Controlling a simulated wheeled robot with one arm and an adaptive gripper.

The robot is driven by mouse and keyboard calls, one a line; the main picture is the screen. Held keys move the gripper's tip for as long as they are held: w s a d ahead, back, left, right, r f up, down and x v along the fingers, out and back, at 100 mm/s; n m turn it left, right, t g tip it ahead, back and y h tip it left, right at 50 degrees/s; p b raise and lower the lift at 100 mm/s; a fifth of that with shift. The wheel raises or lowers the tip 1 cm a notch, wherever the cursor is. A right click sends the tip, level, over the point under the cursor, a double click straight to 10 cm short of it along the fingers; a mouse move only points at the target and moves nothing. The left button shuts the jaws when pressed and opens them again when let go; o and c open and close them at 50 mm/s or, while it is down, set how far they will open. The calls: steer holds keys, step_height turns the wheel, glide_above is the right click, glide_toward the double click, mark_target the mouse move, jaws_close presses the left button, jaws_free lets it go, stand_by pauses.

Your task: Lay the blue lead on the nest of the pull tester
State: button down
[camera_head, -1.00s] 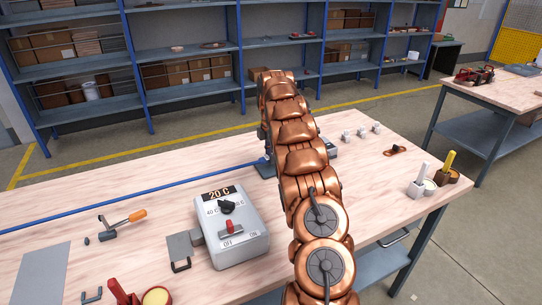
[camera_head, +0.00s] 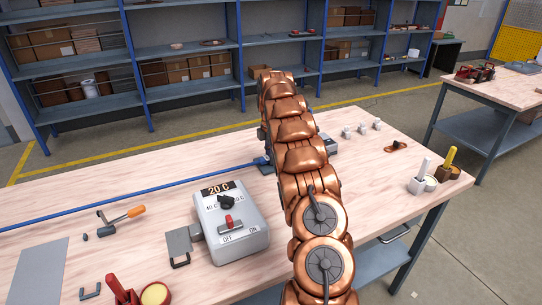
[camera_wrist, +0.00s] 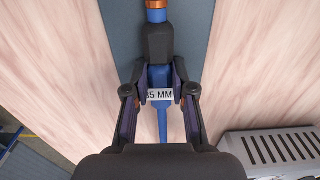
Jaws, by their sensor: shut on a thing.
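The blue lead (camera_head: 130,193) runs across the table from the left edge of the head view to beside my arm. In the wrist view my gripper (camera_wrist: 160,88) is shut on the lead's blue end (camera_wrist: 162,76), which bears a label ending in "5 MM". A black sleeve and a copper-coloured part lie beyond the fingers. Beneath is a dark grey strip (camera_wrist: 120,25), perhaps part of the pull tester; I cannot tell whether the lead touches it. In the head view my arm hides the gripper and most of that spot.
A grey control box (camera_head: 232,222) marked 20 C stands left of my arm. An orange-handled tool (camera_head: 122,217) lies farther left. Small white blocks (camera_head: 362,129) and pots with brushes (camera_head: 435,172) are at the right. A slotted grey housing (camera_wrist: 280,150) is beside my gripper.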

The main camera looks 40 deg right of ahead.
steer(key=c, duration=0.9)
jaws_free()
steer(key=shift+r, duration=0.1)
step_height(320, 180, up, 6)
steer(key=shift+w+f, duration=0.1)
steer(key=shift+w, duration=0.05)
steer(key=shift+r, duration=0.75)
